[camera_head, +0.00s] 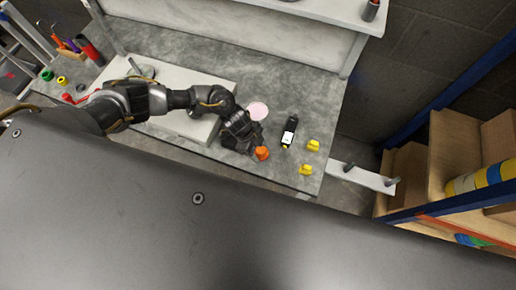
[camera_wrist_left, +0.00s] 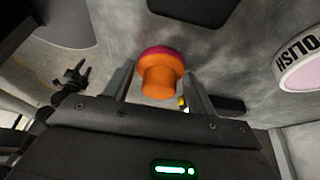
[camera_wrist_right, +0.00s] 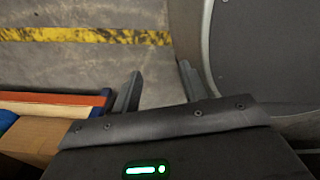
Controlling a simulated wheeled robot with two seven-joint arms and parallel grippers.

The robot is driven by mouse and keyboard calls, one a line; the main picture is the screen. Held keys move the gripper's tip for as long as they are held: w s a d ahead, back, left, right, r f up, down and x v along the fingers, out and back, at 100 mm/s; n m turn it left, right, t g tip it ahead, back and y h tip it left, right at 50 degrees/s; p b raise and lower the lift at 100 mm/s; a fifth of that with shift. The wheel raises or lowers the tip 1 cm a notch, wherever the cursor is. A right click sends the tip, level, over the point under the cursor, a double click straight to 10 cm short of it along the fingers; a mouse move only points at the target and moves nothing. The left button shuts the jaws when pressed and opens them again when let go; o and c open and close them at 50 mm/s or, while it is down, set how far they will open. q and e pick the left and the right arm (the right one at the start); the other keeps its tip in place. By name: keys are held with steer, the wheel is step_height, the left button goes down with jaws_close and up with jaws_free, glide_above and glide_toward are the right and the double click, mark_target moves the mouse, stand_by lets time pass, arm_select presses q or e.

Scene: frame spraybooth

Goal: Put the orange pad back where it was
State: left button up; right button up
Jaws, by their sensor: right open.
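The orange pad (camera_wrist_left: 158,80) has a knob facing my left gripper and a magenta rim on its far side. In the left wrist view it is between the two fingers, with narrow gaps beside the knob. In the head view the orange pad (camera_head: 262,153) is by the front edge of the grey bench, at the tip of my left gripper (camera_head: 254,149). I cannot tell whether it rests on the bench. My right gripper (camera_wrist_right: 160,75) is open and empty above the floor, away from the bench.
A pink-topped polish tin (camera_head: 257,111), a black bottle with a white label (camera_head: 289,132) and two yellow pieces (camera_head: 313,145) (camera_head: 306,169) stand close by on the bench. A pale slab (camera_head: 185,110) lies under my left arm. Shelves (camera_head: 445,165) stand at the right.

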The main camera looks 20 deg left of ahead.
arm_select(q)
steer(key=o, duration=0.3)
steer(key=p+v, duration=0.1)
steer(key=v, duration=1.1)
steer(key=shift+d, duration=0.15)
